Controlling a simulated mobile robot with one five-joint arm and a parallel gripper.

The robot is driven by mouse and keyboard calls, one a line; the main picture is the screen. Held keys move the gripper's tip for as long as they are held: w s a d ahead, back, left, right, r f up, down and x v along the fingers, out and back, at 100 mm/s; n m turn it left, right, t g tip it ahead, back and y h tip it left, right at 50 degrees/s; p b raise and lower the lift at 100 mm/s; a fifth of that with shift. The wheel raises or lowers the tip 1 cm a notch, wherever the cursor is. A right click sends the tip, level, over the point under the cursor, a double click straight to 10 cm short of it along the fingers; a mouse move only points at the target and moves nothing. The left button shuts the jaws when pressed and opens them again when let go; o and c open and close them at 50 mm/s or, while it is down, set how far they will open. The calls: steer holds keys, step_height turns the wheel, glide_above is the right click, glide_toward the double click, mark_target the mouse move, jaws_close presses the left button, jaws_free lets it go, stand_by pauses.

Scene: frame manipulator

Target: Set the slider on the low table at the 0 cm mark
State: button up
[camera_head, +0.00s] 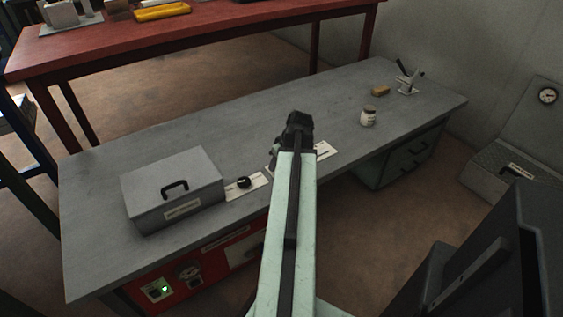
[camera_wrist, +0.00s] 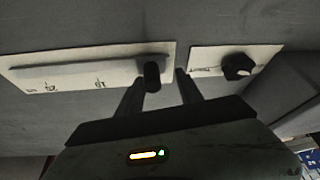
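The slider's dark handle (camera_wrist: 152,76) stands near the right end of its pale plate (camera_wrist: 30,77) in the wrist view. A dark bar runs along the plate, with small marks below it that are too blurred to read surely. My gripper (camera_wrist: 160,78) is open, its two fingers apart, with the handle between their tips and closer to the left finger. I cannot tell whether that finger touches it. In the head view, my arm hides most of the slider plate (camera_head: 323,150), and the fingers are hidden too. The low table (camera_head: 110,160) is grey.
A second plate with a dark knob (camera_wrist: 237,66) lies right of the slider plate in the wrist view. In the head view, a grey lidded box (camera_head: 150,178) stands beside that knob. A jar (camera_head: 368,117), a brown block (camera_head: 380,91) and a tool holder (camera_head: 408,86) stand farther right.

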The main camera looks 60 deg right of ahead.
steer(key=shift+s+d, duration=0.15)
steer(key=shift+s+r, duration=0.1)
steer(key=shift+r, duration=0.15)
steer(key=p+v, duration=0.7)
steer(key=shift+r, duration=0.15)
